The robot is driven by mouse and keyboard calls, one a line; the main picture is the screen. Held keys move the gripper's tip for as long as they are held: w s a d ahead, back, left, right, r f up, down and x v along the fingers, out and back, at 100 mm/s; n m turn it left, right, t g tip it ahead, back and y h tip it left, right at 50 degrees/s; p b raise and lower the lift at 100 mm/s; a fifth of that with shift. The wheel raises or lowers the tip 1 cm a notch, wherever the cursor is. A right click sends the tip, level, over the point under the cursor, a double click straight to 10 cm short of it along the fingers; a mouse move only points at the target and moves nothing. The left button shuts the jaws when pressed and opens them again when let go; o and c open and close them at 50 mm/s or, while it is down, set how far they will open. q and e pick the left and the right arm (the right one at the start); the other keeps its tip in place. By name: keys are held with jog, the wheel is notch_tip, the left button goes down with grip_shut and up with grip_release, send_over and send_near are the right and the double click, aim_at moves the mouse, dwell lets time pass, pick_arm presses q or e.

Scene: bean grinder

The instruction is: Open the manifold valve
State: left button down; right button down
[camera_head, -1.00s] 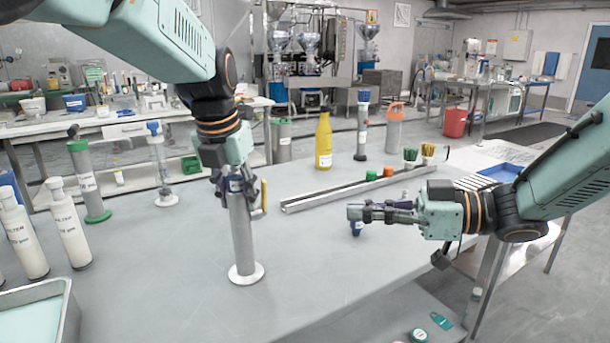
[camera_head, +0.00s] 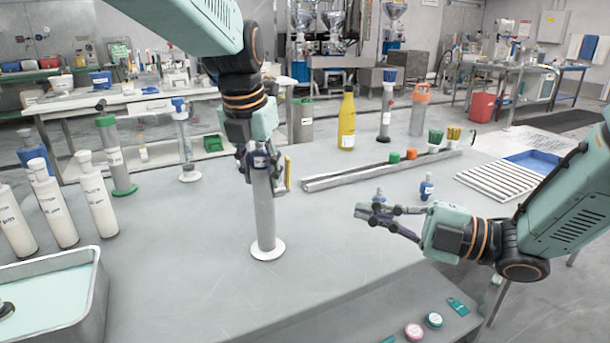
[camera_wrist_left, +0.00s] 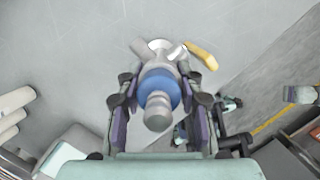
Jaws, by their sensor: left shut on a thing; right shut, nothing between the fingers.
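The manifold valve is a tall grey cylinder (camera_head: 265,215) standing upright on a round white base (camera_head: 268,249). A yellow handle (camera_head: 288,173) is on its right side near the top, and it also shows in the left wrist view (camera_wrist_left: 202,55). My left gripper (camera_head: 260,163) is shut around the upper part of the cylinder. In the left wrist view, the valve's blue collar and grey top (camera_wrist_left: 158,98) sit between the fingers. My right gripper (camera_head: 364,212) is shut and empty over the table, right of the valve and apart from it.
Two small blue-topped items (camera_head: 427,187) stand behind the right gripper. A metal rail (camera_head: 380,167) lies behind the valve, with a yellow bottle (camera_head: 347,120) beyond. White filter bottles (camera_head: 97,200) and a metal basin (camera_head: 90,300) are at left.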

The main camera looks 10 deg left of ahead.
jog(key=n, duration=0.5)
send_near(287, 175)
jog(key=s+a, duration=0.3)
jog(key=a, duration=0.1)
pick_arm(q)
jog(key=shift+a, duration=0.1)
pick_arm(e)
jog(key=w, duration=0.1)
jog(key=w+a+r, duration=0.1)
jog(key=w+a, duration=0.1)
jog(key=shift+w+a+r, duration=0.1)
jog(key=shift+w+r, duration=0.2)
jog(key=shift+w, duration=0.1)
jog(key=shift+w+a+r, duration=0.2)
jog(key=shift+w, duration=0.2)
jog(key=shift+w+a+r, duration=0.2)
jog(key=shift+w, duration=0.2)
